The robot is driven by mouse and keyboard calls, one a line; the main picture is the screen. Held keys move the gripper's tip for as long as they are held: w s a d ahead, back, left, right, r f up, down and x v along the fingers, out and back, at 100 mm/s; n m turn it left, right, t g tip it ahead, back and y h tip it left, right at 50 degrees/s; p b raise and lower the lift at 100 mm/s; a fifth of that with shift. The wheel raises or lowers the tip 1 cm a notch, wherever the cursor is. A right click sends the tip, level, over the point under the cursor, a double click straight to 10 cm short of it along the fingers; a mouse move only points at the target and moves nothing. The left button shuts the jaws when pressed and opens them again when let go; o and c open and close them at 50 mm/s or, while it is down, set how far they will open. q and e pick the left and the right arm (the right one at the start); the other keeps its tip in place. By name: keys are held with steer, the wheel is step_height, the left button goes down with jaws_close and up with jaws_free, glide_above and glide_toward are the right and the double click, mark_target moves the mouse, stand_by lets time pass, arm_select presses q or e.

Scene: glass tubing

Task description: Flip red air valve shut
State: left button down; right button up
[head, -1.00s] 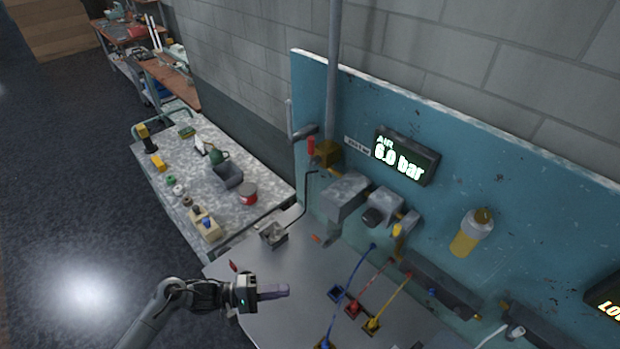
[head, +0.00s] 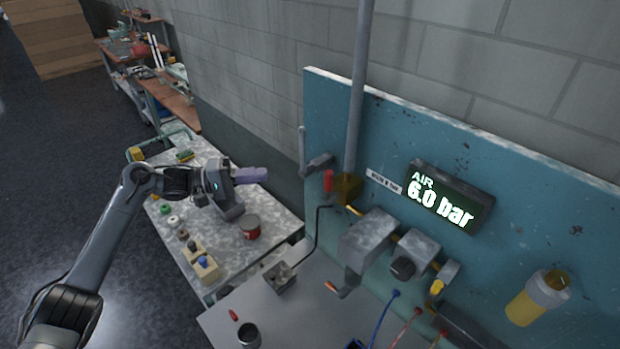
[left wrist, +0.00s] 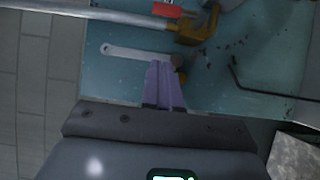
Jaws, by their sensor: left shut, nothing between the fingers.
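The red air valve handle (head: 328,181) shows at the left part of the blue panel, beside the brass valve body (head: 347,189) at the foot of a grey vertical pipe. In the left wrist view the red handle (left wrist: 167,11) is at the top edge, next to the brass body (left wrist: 197,27). My left gripper (head: 262,174) is raised to the left of the valve, its purple fingers shut and empty, pointing toward the panel. In the left wrist view the shut fingers (left wrist: 164,75) are apart from the red handle. My right gripper is not in view.
A grey lever (head: 303,150) sticks up on the panel between my gripper and the valve. The display (head: 445,196) reads AIR 6.0 bar. Grey regulator blocks (head: 370,240) sit right of the valve. A side bench (head: 275,222) with small items lies below my gripper.

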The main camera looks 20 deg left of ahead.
arm_select(q)
steer(key=shift+d, duration=0.1)
steer(key=p+x, duration=0.1)
steer(key=x, duration=0.3)
steer(key=s+p+x, duration=0.1)
steer(key=p+x, duration=0.1)
steer(key=x, duration=0.2)
steer(key=d+p+x, duration=0.1)
steer(key=p+x, duration=0.1)
steer(key=x, duration=0.2)
steer(key=shift+s, duration=0.4)
steer(key=shift+d, duration=0.5)
steer(key=shift+d, duration=0.1)
